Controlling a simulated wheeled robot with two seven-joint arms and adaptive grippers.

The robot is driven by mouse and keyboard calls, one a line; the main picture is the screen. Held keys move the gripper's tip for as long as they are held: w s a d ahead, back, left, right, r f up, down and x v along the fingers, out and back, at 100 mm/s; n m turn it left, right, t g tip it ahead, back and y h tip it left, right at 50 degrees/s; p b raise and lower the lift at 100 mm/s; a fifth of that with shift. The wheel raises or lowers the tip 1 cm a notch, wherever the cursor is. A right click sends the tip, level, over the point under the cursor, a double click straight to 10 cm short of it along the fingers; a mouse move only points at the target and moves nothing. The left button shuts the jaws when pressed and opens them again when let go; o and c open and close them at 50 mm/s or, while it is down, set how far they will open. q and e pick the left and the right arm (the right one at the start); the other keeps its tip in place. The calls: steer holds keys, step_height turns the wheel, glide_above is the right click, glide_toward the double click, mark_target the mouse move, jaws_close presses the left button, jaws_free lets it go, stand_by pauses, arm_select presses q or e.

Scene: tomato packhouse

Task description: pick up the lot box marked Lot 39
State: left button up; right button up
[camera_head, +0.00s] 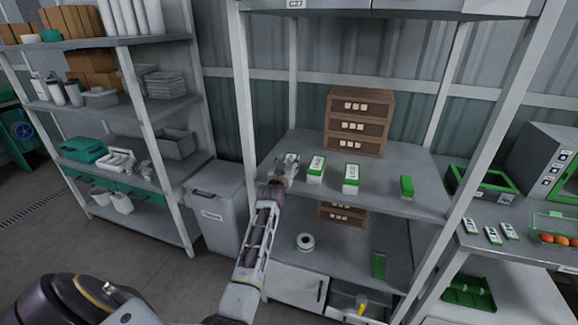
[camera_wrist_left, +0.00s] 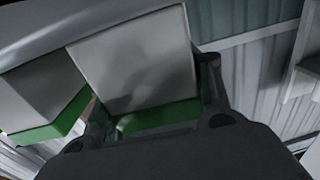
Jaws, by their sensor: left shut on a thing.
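My left gripper (camera_head: 284,168) is at the left front of the middle shelf (camera_head: 385,205), shut on a white and green lot box (camera_wrist_left: 130,60). This box is mostly hidden behind the gripper in the head view. In the left wrist view it fills the space between the fingers (camera_wrist_left: 155,105), white above and green below. I cannot read its lot number, nor tell whether it touches the shelf. Two more white and green boxes stand to its right, a nearer one (camera_head: 316,170) and a farther one (camera_head: 351,180). My right gripper is not in view.
A green box (camera_head: 407,187) stands farther right on the shelf. A brown drawer unit (camera_head: 358,122) stands at the back. A shelf post (camera_head: 246,100) rises left of my gripper. A grey bin (camera_head: 213,215) stands on the floor to the left.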

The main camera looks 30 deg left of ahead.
mark_target(289, 162)
arm_select(q)
steer(key=shift+r, duration=0.45)
step_height(289, 162, up, 8)
steer(key=shift+f, duration=0.1)
steer(key=shift+r, duration=0.7)
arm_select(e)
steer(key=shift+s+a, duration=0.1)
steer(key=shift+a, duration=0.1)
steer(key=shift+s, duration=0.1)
